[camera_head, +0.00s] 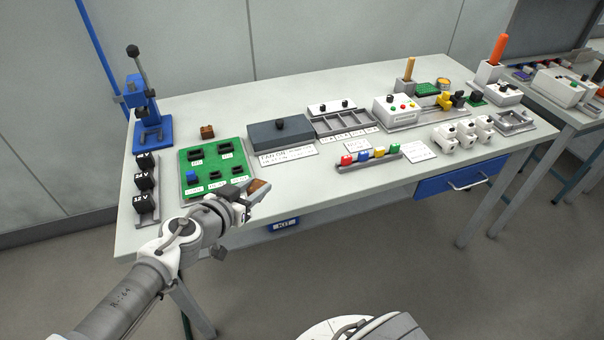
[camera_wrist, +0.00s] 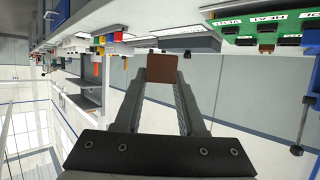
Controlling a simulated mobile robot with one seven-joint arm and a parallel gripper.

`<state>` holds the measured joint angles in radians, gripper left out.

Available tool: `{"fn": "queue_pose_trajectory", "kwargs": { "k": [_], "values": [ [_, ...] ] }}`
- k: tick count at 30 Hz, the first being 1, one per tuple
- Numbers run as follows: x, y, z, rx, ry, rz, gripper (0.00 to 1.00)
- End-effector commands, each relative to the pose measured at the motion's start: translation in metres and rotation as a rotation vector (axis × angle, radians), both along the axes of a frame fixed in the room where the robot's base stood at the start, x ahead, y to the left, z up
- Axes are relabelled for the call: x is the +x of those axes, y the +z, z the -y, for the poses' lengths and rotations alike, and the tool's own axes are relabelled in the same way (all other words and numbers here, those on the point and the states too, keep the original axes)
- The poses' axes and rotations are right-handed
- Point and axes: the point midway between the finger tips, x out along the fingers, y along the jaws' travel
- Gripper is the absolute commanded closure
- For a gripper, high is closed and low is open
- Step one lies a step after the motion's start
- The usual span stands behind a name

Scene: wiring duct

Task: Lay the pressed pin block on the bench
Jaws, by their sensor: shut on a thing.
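A small brown block (camera_wrist: 161,67) sits between the fingertips of my gripper (camera_wrist: 161,80) in the wrist view. The head view shows this block (camera_head: 257,186) at the bench's front edge, just right of the green board, with my gripper (camera_head: 254,191) closed on it. Whether it touches the bench cannot be told. Its pins are too small to make out.
The green board (camera_head: 214,159) with black sockets and a blue part lies beside my gripper. Black blocks (camera_head: 145,183) stand at the left. A dark grey box (camera_head: 280,133) lies behind, and a row of coloured parts (camera_head: 370,156) to the right.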

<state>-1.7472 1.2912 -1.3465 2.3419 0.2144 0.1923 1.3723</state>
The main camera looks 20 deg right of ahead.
Motion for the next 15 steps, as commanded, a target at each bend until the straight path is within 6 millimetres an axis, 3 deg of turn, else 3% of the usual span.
{"fn": "queue_pose_trajectory", "kwargs": {
  "k": [8, 15],
  "values": [
    [-0.005, 0.007, -0.004, 0.001, -0.034, 0.007, 1.00],
    [0.029, -0.024, 0.021, 0.003, -0.040, 0.007, 1.00]
  ]
}}
